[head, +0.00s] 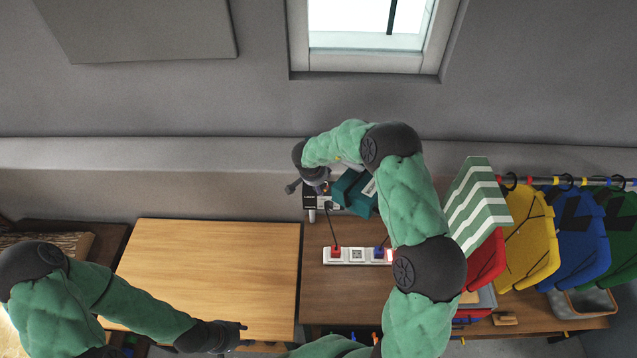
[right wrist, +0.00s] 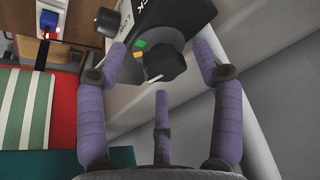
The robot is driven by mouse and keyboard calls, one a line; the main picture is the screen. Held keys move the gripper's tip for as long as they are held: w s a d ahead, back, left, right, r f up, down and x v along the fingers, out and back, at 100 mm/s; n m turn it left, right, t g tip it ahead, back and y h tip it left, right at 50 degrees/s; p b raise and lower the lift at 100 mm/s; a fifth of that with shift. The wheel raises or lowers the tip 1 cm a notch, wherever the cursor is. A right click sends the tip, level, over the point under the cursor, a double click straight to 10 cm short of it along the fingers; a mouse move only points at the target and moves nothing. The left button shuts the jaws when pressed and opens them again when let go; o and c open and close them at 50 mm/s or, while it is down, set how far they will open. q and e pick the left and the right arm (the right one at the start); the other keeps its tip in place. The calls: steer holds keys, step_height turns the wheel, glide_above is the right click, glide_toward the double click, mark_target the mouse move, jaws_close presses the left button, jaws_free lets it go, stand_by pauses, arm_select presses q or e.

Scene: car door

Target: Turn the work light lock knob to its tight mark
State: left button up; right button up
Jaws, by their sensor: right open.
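The work light lock knob (right wrist: 166,62) is black, with a pale pointer line, and sits on a dark panel with white lettering in the right wrist view. A green mark (right wrist: 140,44) and an orange mark (right wrist: 138,56) lie beside it on the panel. My right gripper (right wrist: 158,48) is open, its purple fingers spread on either side of the knob; I cannot tell whether any finger touches it. In the head view my right gripper (head: 294,187) is small and partly hidden at the back of the bench. My left gripper (head: 240,334) is at the wooden table's front edge, apart from the knob.
A wooden table (head: 215,270) is bare at the left. A white power strip (head: 355,256) with red and blue plugs lies on the bench. A teal object (head: 353,192) stands beside my right gripper.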

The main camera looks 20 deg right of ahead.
steer(key=v, duration=1.1)
steer(key=shift+a+r, duration=0.2)
steer(key=shift+a, duration=0.05)
steer(key=shift+s, duration=0.1)
